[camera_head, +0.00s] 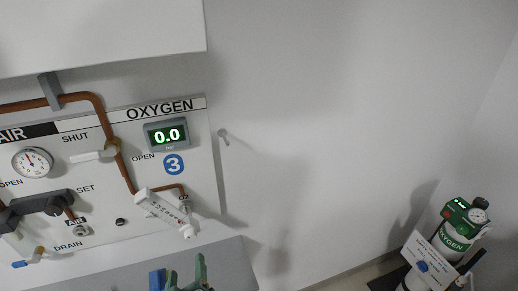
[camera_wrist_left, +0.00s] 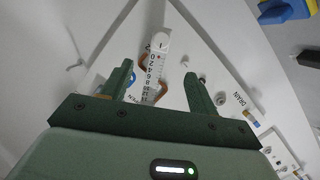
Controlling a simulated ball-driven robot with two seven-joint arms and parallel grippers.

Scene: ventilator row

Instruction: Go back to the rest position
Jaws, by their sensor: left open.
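My left gripper (camera_head: 186,276) shows at the bottom edge of the head view, its green fingers pointing up over a grey surface. In the left wrist view the two fingers (camera_wrist_left: 159,84) stand wide apart, with nothing between them. The white flowmeter (camera_head: 163,210) with a printed scale hangs tilted on the oxygen side of the panel. It also shows in the left wrist view (camera_wrist_left: 154,62), beyond the fingers and apart from them. My right gripper is in neither view.
The wall panel (camera_head: 207,170) carries a gauge (camera_head: 32,161), valve levers and a display (camera_head: 166,135) reading 0.0. A white box edge (camera_head: 120,35) overhangs it. A blue part (camera_head: 157,279) is beside my gripper. A green-topped oxygen cylinder (camera_head: 461,225) stands far right.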

